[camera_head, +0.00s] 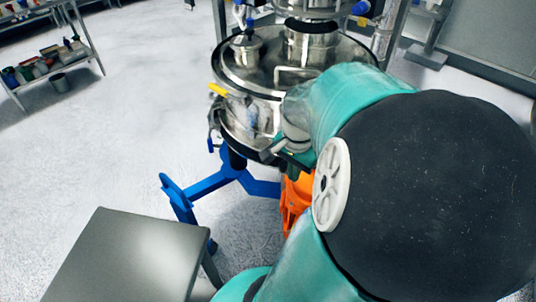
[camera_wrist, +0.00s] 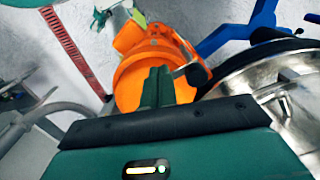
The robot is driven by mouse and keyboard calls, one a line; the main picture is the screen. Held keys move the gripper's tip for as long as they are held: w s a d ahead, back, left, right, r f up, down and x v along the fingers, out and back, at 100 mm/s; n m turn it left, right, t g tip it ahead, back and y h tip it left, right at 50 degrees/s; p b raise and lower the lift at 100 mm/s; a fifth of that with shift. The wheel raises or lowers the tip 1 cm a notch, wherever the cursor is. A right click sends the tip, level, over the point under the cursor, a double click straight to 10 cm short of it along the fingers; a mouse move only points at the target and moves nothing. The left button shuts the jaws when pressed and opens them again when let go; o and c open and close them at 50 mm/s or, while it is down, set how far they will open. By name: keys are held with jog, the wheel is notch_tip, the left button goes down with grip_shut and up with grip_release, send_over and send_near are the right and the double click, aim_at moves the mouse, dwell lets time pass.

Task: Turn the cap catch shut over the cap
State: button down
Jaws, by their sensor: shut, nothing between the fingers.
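The steel sifter (camera_head: 245,112) stands at the top centre in the head view, and its round rim also shows at the right of the wrist view (camera_wrist: 265,55). A small steel port with a lid (camera_head: 247,46) stands on its top. I cannot tell surely which part is the cap or the cap catch. A yellow handle (camera_head: 217,89) sticks out at the sifter's left edge. My gripper (camera_wrist: 158,84) is shut and empty, in front of an orange housing (camera_wrist: 128,82), left of the sifter rim. In the head view my arm hides most of the gripper.
A dark lever or knob (camera_wrist: 191,75) sits just right of my fingers. Blue legs (camera_head: 205,186) stand under the sifter. A grey table (camera_head: 125,262) is at the lower left, and a shelf with containers (camera_head: 62,84) is at the far left. The floor between is clear.

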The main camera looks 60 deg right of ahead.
jog(key=shift+f, duration=0.5)
jog(key=shift+f, duration=0.35)
jog(key=shift+f, duration=0.35)
jog(key=shift+f, duration=0.3)
jog(key=shift+f, duration=0.2)
